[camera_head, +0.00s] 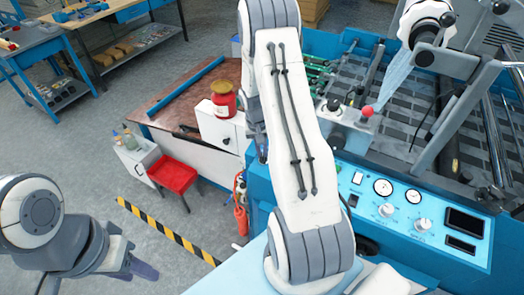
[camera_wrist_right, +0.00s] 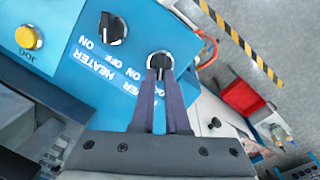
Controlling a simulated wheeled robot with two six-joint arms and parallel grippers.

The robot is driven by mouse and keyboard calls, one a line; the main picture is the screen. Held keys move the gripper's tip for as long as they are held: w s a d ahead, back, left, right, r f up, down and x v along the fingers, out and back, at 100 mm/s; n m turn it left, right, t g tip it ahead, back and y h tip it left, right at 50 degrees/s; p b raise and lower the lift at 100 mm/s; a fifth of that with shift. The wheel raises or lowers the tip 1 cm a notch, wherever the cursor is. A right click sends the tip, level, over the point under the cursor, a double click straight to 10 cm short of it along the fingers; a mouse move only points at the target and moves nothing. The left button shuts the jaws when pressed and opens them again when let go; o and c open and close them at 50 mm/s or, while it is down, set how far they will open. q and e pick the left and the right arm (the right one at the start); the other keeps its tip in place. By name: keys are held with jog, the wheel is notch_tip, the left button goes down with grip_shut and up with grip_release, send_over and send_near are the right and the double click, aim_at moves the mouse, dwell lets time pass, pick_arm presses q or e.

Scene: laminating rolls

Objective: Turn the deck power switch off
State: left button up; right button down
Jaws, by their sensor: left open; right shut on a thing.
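In the right wrist view, the power switch (camera_wrist_right: 160,61) is a dark knob on a silver round base, set in the blue panel (camera_wrist_right: 88,64). "ON" and "OFF" labels stand beside it, seen upside down. My right gripper (camera_wrist_right: 159,76) is shut on the knob, one finger on each side. The fingers hide part of the knob, so its exact angle is hard to tell. My left gripper (camera_head: 144,269) is open and empty at the lower left, away from the machine.
A black heater switch (camera_wrist_right: 113,28) and a yellow jog button (camera_wrist_right: 28,38) sit close by on the panel. The laminating machine's front (camera_head: 440,225) has gauges and knobs.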

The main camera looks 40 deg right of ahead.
jog(key=c, duration=0.9)
grip_release()
jog(key=shift+r, duration=0.1)
jog(key=r+b, duration=0.1)
jog(key=r, duration=0.2)
jog(key=r+b, duration=0.1)
jog(key=r, duration=0.3)
jog(key=a+r, duration=0.1)
jog(key=r, duration=0.2)
jog(key=shift+w+r+b, duration=0.15)
jog(key=shift+w+b, duration=0.2)
jog(key=shift+b, duration=0.05)
